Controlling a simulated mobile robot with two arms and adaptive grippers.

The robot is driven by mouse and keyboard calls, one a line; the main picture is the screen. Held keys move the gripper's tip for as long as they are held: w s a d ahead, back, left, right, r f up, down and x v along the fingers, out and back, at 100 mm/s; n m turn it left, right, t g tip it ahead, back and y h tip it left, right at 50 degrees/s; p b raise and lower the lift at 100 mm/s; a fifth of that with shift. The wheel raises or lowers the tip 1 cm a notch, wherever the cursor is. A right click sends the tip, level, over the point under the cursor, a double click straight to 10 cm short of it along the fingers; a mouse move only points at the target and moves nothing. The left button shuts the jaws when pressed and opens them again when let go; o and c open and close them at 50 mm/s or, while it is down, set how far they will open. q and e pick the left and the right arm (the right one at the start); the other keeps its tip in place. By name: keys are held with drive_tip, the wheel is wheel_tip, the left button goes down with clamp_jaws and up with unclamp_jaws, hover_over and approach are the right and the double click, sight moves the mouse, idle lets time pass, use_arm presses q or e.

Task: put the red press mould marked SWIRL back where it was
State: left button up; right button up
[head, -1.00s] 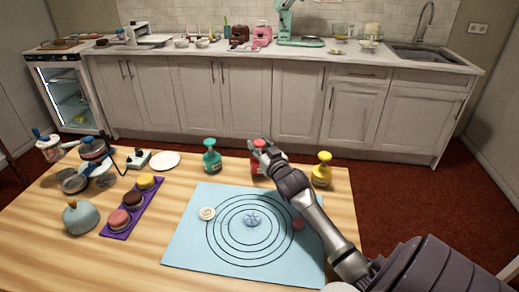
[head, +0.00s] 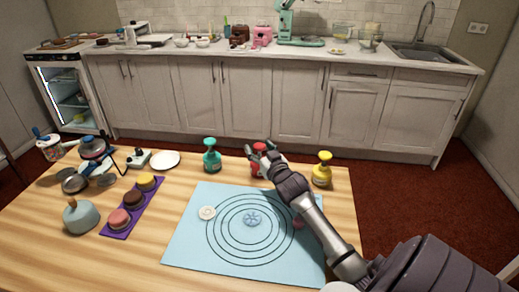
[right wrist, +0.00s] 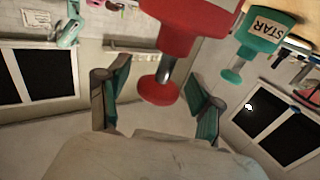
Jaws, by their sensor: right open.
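The red press mould (head: 258,170) stands upright at the back of the table, between a teal mould (head: 211,158) and a yellow mould (head: 322,172). My right gripper (head: 262,151) is at its knob, partly in front of it. In the right wrist view the red mould (right wrist: 172,88) shows upside down, its knob and shaft between the spread green-padded fingers of my right gripper (right wrist: 158,103), with gaps at both sides. The red mould's label is not readable. The teal mould (right wrist: 262,40) reads STAR. My left gripper is out of view.
A light blue mat (head: 185,250) with printed rings bears a cream disc (head: 207,213), a blue flower-like piece (head: 252,219) and a pink piece partly behind my right arm. A purple tray (head: 150,205) of cakes and a blue-grey pot (head: 82,217) are at left.

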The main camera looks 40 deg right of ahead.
drive_tip(key=v, duration=0.7)
drive_tip(key=shift+s+r, duration=0.15)
drive_tip(key=shift+s, duration=0.1)
